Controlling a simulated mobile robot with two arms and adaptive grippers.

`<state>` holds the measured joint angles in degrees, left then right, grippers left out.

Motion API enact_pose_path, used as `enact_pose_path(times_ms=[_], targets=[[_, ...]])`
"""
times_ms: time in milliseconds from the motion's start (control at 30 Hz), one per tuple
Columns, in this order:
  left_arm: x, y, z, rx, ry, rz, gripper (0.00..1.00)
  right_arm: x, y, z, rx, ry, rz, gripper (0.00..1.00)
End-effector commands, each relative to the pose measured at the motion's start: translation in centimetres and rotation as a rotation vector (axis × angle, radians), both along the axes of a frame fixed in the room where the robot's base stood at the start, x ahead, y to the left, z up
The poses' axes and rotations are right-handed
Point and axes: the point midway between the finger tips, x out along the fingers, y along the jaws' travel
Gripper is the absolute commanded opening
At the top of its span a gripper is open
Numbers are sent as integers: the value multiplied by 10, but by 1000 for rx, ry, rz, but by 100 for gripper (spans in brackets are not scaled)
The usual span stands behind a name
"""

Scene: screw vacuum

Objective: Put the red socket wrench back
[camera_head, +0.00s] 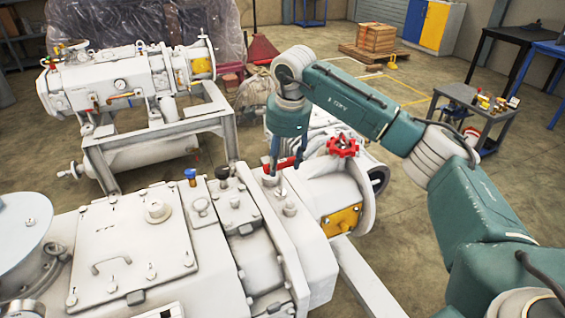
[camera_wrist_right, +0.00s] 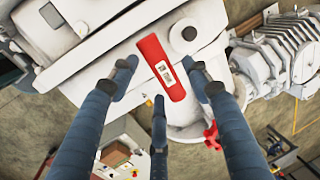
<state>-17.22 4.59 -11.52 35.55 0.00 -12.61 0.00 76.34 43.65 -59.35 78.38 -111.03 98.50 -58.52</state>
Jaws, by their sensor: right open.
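The red socket wrench (camera_head: 284,163) is at the right end of the white vacuum machine (camera_head: 135,245), partly hidden by my fingers in the head view. In the right wrist view its red handle (camera_wrist_right: 158,66) with a pale label lies slightly tilted over the white housing. My right gripper (camera_wrist_right: 163,72) is open, with blue fingers spread on both sides of the handle and a third finger below it. In the head view the right gripper (camera_head: 286,166) points down at the wrench. I cannot tell whether any finger touches it. My left gripper is not in view.
A red valve wheel (camera_head: 342,147) stands just right of the gripper. Blue (camera_head: 190,174) and black (camera_head: 223,173) knobs rise from the machine to its left. A small cart (camera_head: 473,107) with tools stands at the right. A second machine (camera_head: 130,82) stands behind left.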

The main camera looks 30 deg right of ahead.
Motion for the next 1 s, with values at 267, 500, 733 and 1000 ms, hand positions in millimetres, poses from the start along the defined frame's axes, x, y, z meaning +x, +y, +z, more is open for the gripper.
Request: enact_pose_path(times_ms=[267, 500, 733, 1000], targets=[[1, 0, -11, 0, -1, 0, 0, -11, 1, 58, 0, -6, 0, 48], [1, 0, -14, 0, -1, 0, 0, -19, 1, 97, 0, -4, -1, 48], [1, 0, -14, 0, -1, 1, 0, -22, 2, 108, 0, -1, 0, 48], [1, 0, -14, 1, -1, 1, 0, -22, 2, 108, 0, -1, 0, 48]])
